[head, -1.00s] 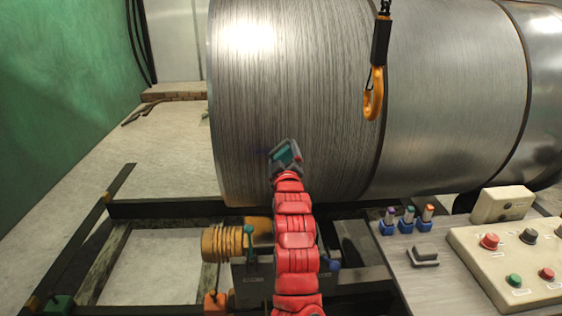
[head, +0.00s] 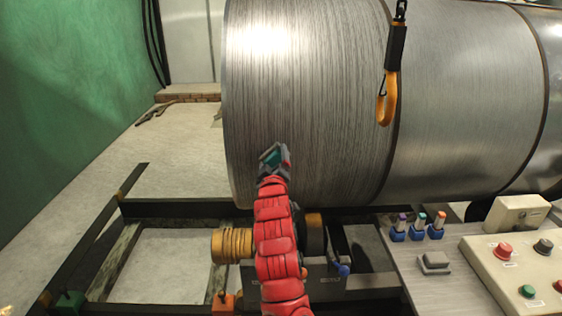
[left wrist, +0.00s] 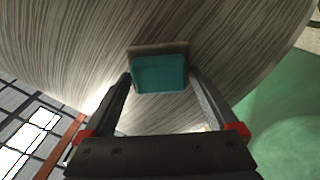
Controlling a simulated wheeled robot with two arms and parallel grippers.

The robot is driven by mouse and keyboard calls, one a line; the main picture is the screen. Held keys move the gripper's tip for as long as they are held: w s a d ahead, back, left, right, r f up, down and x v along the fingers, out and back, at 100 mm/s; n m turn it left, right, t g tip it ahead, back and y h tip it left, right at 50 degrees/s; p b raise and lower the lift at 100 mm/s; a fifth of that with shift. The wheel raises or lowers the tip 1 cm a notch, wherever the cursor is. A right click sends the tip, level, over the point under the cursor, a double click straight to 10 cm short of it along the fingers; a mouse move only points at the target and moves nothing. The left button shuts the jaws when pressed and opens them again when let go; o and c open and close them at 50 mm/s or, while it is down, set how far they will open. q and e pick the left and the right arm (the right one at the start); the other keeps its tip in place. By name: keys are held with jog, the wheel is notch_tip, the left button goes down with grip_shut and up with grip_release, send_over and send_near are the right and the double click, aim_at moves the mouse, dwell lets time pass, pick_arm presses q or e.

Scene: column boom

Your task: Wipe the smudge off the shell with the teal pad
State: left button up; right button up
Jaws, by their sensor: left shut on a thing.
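The shell (head: 330,120) is a large ribbed grey metal cylinder lying across the head view, and it also fills the top of the left wrist view (left wrist: 80,50). My left gripper (head: 274,161) is at the near lower face of the shell, toward its left end. It is shut on the teal pad (head: 271,157), which shows between the two fingers in the left wrist view (left wrist: 160,73). The pad's grey backing faces the shell; I cannot tell whether it touches. I see no smudge now; the gripper and pad may cover it. My right gripper is not in view.
An orange hook (head: 386,100) hangs in front of the shell, right of my left arm. A control box (head: 515,270) with buttons and several small coloured-top items in blue holders (head: 419,232) are at the lower right. Dark frame rails (head: 180,208) run below the shell.

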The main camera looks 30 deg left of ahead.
aim_at(255, 154)
pick_arm(q)
jog(key=shift+s+a+r, duration=0.1)
jog(key=shift+s+a, duration=0.3)
jog(key=shift+a, duration=0.3)
jog(key=shift+s+a+f+b, duration=0.1)
jog(key=shift+s+a+b, duration=0.3)
jog(key=shift+a+b, duration=0.15)
jog(key=shift+s+a+f+b, duration=0.1)
jog(key=shift+s+a+b, duration=0.3)
jog(key=shift+a, duration=0.25)
jog(key=shift+s+a+r, duration=0.1)
jog(key=shift+s+a, duration=0.1)
jog(key=shift+a, duration=0.2)
jog(key=shift+p+v, duration=0.45)
jog(key=shift+v, duration=2.5)
jog(key=shift+d, duration=0.15)
